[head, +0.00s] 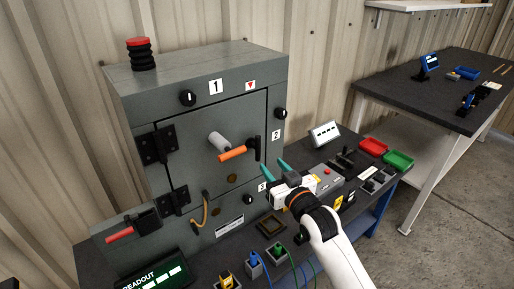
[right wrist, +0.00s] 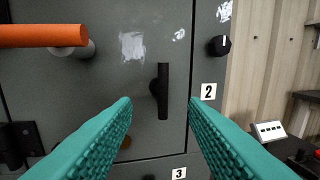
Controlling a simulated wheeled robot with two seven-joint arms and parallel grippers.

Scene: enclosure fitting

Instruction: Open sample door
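The grey enclosure (head: 205,72) has a front door (head: 190,130) with black hinges (head: 158,146) on its left side. The door looks shut, flush with the front. A black upright handle (head: 257,147) is near the door's right edge; it also shows in the right wrist view (right wrist: 163,92). An orange-ended lever (head: 233,153) on a pale stub is left of it. My right gripper (head: 275,168) is open, with teal fingers pointing at the door. In the right wrist view its fingertips (right wrist: 160,108) are either side of the handle, not touching it. My left gripper is not in view.
Black knobs (head: 187,98) and numbered labels are on the enclosure's front. A red-handled switch (head: 120,234) is at the lower left. A readout (head: 152,277), plugs with cables (head: 254,262) and red and green trays (head: 398,160) are on the bench. A side table (head: 440,95) stands at the right.

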